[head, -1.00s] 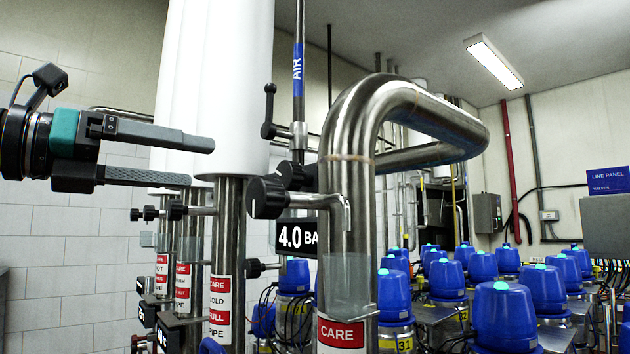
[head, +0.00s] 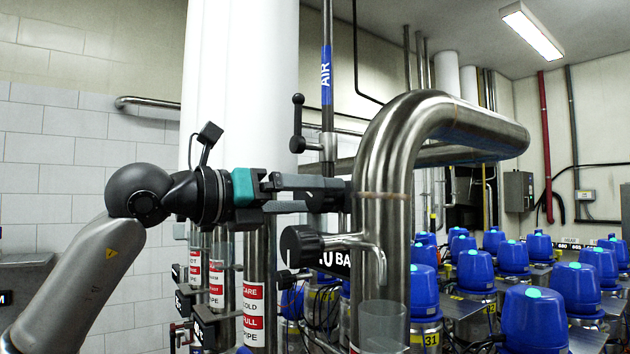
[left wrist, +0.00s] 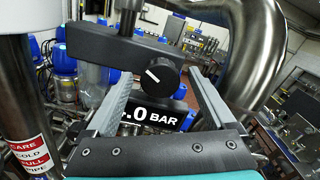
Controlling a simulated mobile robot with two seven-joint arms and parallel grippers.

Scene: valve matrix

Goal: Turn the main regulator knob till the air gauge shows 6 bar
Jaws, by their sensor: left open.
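The regulator knob (left wrist: 160,74) is round and black with a white pointer line tilted up to the left. In the left wrist view it sits under a dark block, above a black display (left wrist: 150,116) reading 4.0 BAR, its first digit partly covered by a finger. In the head view the display (head: 345,262) shows only in part, and the knob is hidden behind my fingers and the steel pipe. My left gripper (head: 346,194) is open, its fingers on either side of the knob in the wrist picture. I cannot tell whether they touch it. My right gripper is not in view.
A thick bent steel pipe (head: 385,200) stands close right of my fingertips. A black-handled side valve (head: 302,246) juts from it below my gripper. The pipe marked AIR (head: 327,110) rises behind. Several blue-capped valves (head: 533,318) fill the right.

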